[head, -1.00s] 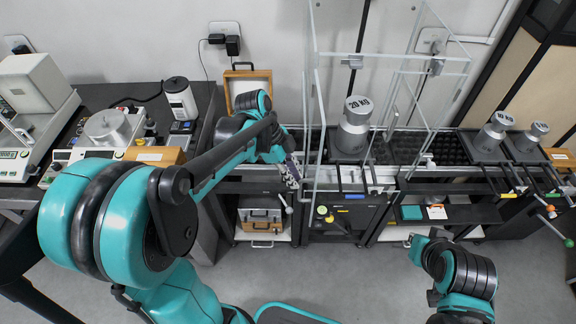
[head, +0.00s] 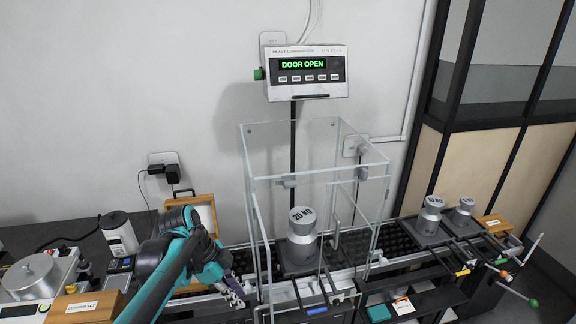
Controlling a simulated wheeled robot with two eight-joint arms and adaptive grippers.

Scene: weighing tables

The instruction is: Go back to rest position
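My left arm comes in from the lower left in the head view. Its gripper (head: 234,290) is in front of the bench, just left of the glass enclosure, and looks empty; whether its fingers are open or shut is too small to tell. My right gripper is out of view. A steel weight marked 20 KG (head: 301,238) stands upright inside the glass enclosure (head: 262,190), apart from my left gripper.
A display (head: 306,72) on a post reads DOOR OPEN. Two smaller weights (head: 431,216) (head: 462,212) stand on the bench at the right. An open wooden case (head: 203,207) is behind my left arm. A round steel instrument (head: 32,277) is at the left.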

